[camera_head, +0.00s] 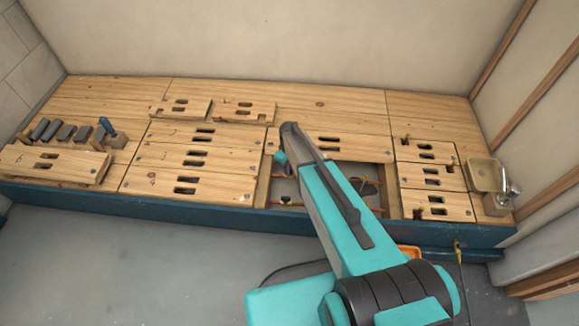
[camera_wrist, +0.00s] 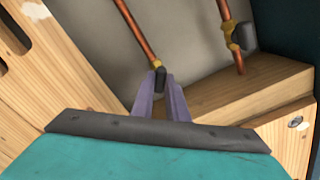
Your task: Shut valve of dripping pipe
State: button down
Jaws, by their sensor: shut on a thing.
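In the wrist view, the two purple fingers of my gripper (camera_wrist: 161,92) are closed around a dark valve handle (camera_wrist: 160,77). That handle sits by a brass fitting at the lower end of a copper pipe (camera_wrist: 139,31). A second copper pipe (camera_wrist: 226,10) on the right has a brass fitting and its own dark valve handle (camera_wrist: 244,37), apart from my fingers. In the head view, the pipes (camera_head: 375,210) show inside the open floor hatch (camera_head: 337,172). My arm hides part of the hatch, and my fingertips are not clear there. No drip is visible.
Wooden panels (camera_head: 187,160) with slots surround the hatch. Two loose panels (camera_head: 243,111) lie behind it. Several tools (camera_head: 55,131) stand at the left. A tan box-like fixture (camera_head: 483,174) is at the right. A wooden beam (camera_wrist: 240,92) lies close beside my fingers. The grey floor in front is mostly clear.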

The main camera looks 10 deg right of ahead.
jog(key=m+p, duration=0.2)
jog(key=m, duration=0.3)
jog(key=shift+s, duration=0.1)
jog(key=m+p, duration=0.1)
jog(key=m, duration=0.4)
jog(key=shift+m, duration=0.4)
jog(key=c, duration=1.7)
grip_release()
jog(key=shift+c, duration=0.2)
notch_tip(320, 180, up, 14)
jog(key=p, duration=0.1)
jog(key=shift+p, duration=0.35)
jog(key=shift+f, duration=0.1)
